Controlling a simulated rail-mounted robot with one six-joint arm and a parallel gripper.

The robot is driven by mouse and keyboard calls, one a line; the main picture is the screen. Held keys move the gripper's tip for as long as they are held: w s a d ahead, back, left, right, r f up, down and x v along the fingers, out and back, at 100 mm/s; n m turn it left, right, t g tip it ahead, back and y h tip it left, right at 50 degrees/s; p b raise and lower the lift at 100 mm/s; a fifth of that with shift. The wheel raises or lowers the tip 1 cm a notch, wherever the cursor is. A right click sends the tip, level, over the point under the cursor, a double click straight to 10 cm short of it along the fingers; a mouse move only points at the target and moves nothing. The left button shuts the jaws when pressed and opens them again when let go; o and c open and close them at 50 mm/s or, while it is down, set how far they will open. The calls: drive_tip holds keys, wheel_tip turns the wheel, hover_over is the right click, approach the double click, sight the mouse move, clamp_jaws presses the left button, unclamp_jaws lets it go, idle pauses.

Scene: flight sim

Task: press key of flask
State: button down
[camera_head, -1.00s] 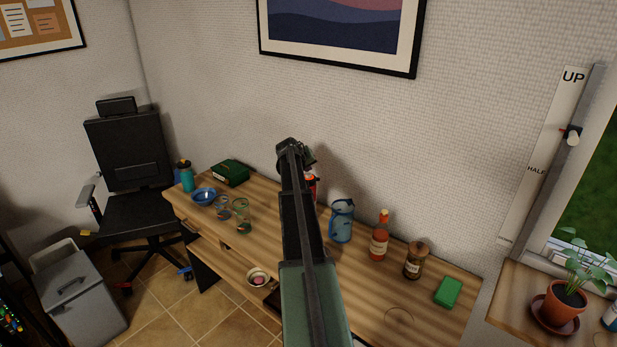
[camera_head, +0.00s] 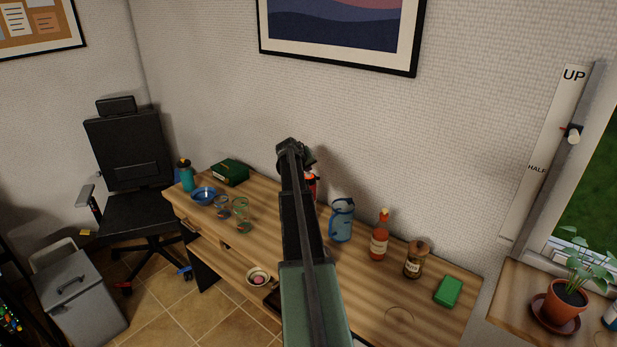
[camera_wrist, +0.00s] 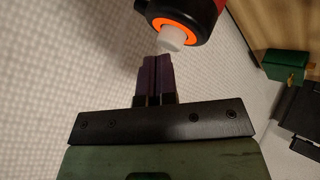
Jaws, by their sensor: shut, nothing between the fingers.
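The flask (camera_head: 313,188) stands at the back of the wooden desk, mostly hidden behind my arm in the head view; only a red and black strip shows. In the wrist view its black and red top (camera_wrist: 205,14) enters from the upper edge, with an orange ring around a pale grey key (camera_wrist: 171,39). My gripper (camera_wrist: 164,57) is shut and empty, with its dark purple fingertips very near the key. I cannot tell whether they touch it. In the head view my fingers are hidden by my arm.
A blue pitcher (camera_head: 341,221), sauce bottle (camera_head: 380,240), jar (camera_head: 413,262) and green sponge (camera_head: 448,291) stand right of my arm. Glasses (camera_head: 241,214), a blue bowl (camera_head: 203,196), a teal bottle (camera_head: 187,178) and a green box (camera_head: 230,171) are left. The wall is close behind.

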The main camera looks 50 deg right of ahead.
sight(307, 173)
drive_tip(key=shift+f, duration=0.3)
drive_tip(key=shift+r, duration=0.2)
drive_tip(key=shift+r+p, duration=0.35)
drive_tip(key=shift+p, duration=0.1)
wheel_tip(307, 173, up, 6)
drive_tip(key=p, duration=0.6)
drive_tip(key=shift+r, duration=0.15)
